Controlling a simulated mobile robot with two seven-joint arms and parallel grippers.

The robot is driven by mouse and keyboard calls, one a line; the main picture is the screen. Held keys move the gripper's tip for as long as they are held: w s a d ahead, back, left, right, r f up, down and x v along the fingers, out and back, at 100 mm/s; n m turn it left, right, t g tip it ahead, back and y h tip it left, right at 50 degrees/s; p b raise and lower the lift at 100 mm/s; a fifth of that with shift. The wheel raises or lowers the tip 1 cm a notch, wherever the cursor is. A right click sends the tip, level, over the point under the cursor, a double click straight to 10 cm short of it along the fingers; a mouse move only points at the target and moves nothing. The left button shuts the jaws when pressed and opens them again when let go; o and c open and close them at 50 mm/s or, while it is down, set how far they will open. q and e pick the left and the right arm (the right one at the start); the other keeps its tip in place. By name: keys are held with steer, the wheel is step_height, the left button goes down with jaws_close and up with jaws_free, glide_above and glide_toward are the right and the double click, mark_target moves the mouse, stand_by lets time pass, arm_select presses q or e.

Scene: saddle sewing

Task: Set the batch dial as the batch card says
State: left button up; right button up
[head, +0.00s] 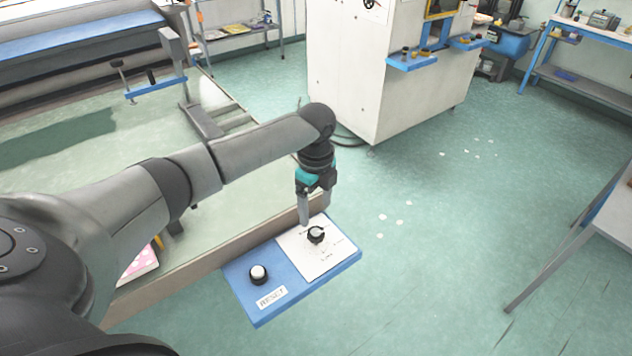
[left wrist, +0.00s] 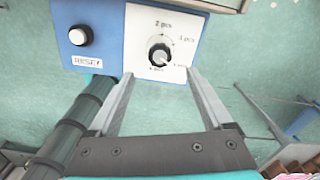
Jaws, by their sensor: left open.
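The batch dial (head: 316,234) is a dark round knob with a pale top on a white plate (head: 330,262). The plate is fixed to the right part of a blue panel (head: 259,312). In the left wrist view the dial (left wrist: 159,55) has marks around it; "2 pcs" reads at the top, the others are too small to be sure of. A light pointer mark seems to face the lower right. My left gripper (head: 304,220) points down at the plate beside the dial. Its two fingers (left wrist: 158,75) are apart and empty, with the dial ahead between them. No batch card is readable.
A white-topped button (head: 258,273) with a RESET label (head: 271,297) sits on the panel's left part. A beige rail (head: 215,258) runs behind the panel. A white machine cabinet (head: 375,80) stands beyond. The green floor to the right is mostly clear, up to a table (head: 610,215).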

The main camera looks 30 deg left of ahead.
arm_select(q)
step_height(320, 180, up, 7)
stand_by(0.3)
stand_by(0.4)
